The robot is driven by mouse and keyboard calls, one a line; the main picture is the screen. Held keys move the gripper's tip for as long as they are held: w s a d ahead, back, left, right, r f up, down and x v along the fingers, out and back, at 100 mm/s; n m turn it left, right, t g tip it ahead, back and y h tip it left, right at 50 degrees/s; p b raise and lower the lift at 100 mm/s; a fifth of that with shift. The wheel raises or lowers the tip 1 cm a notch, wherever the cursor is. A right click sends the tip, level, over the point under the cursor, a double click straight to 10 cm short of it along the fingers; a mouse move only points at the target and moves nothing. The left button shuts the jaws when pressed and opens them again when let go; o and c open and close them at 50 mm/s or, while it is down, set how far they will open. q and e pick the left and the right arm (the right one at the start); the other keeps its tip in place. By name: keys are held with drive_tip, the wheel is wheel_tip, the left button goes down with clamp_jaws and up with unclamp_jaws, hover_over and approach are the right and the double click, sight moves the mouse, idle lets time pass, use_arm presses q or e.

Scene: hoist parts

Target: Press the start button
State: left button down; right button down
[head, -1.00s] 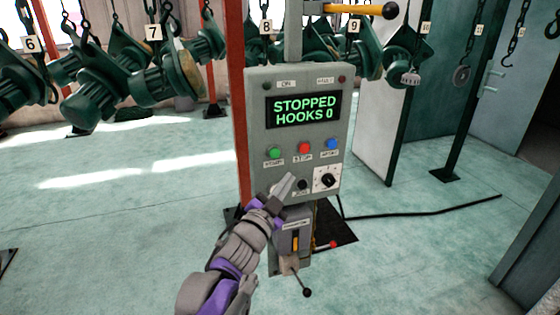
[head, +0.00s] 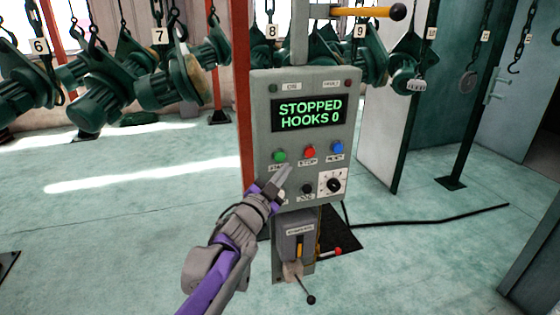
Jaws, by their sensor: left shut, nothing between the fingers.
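The green start button (head: 279,156) is at the left of a row of three on the grey control panel (head: 312,226). The red stop button (head: 309,152) and a blue button (head: 337,148) are to its right. The display (head: 309,112) reads "STOPPED HOOKS 0". My left gripper (head: 279,177) is shut and empty. Its tip shows just below the start button, over the lower edge of its label. I cannot tell how far it stands off the panel. My right gripper is not in view.
A black dial (head: 333,184) is at the panel's lower right. A grey box (head: 297,240) with levers is below. A yellow handle (head: 360,12) sticks out above. Green hoist parts (head: 175,85) hang behind on numbered hooks. A black cable (head: 430,219) crosses the floor.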

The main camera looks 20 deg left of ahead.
sight(279, 157)
use_arm(q)
drive_tip(key=shift+w+a, duration=0.7)
drive_tip(key=shift+w, duration=0.35)
drive_tip(key=shift+w+a, duration=0.1)
idle(1.3)
drive_tip(key=shift+w+a, duration=0.15)
drive_tip(key=shift+w, duration=0.1)
